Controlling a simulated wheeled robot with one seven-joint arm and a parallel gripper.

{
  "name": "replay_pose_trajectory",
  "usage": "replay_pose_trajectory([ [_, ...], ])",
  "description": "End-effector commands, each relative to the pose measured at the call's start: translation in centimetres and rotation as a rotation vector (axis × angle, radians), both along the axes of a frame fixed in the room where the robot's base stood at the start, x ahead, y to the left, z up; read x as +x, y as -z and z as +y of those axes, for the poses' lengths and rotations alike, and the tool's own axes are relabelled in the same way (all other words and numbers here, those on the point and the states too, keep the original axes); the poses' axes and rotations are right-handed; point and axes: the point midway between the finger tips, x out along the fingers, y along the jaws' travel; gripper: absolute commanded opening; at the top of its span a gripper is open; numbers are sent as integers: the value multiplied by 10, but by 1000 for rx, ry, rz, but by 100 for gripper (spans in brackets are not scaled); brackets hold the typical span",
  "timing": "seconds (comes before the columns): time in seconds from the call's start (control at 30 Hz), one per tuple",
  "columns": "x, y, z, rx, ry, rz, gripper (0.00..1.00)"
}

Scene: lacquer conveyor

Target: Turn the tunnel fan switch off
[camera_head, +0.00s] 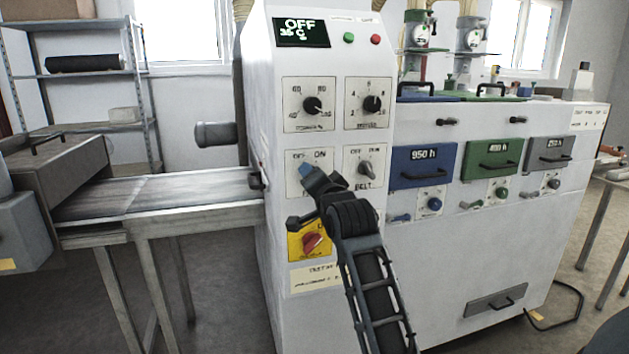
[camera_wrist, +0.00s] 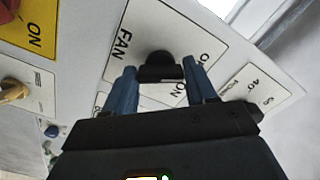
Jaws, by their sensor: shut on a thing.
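The fan switch is a black knob (camera_wrist: 158,60) on a white plate (camera_wrist: 127,40) marked FAN in the wrist view. Part of the ON mark shows beside the knob, and an O of another mark shows at the right. My gripper (camera_wrist: 159,68) has its two blue fingers on either side of the knob, shut on it. In the head view my gripper (camera_head: 306,174) is at the plate (camera_head: 293,158) marked OFF and ON, and it hides the knob there. I cannot tell which mark the knob points at.
The BELT switch (camera_head: 366,168) is just right of my gripper. Two dials (camera_head: 312,104) (camera_head: 372,104) sit above, under a display (camera_head: 301,32) reading OFF and 35 C. A red rotary switch (camera_head: 312,243) on yellow is below. A conveyor (camera_head: 175,190) runs left.

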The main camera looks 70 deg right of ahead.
Motion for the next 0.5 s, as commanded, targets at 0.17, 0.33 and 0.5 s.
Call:
replay_pose_trajectory([
  [0.17,-1,1,-1,1,2,1,26],
  [0.33,-1,1,-1,1,2,1,60],
  [0.5,-1,0,0,0,1,0,76],
])
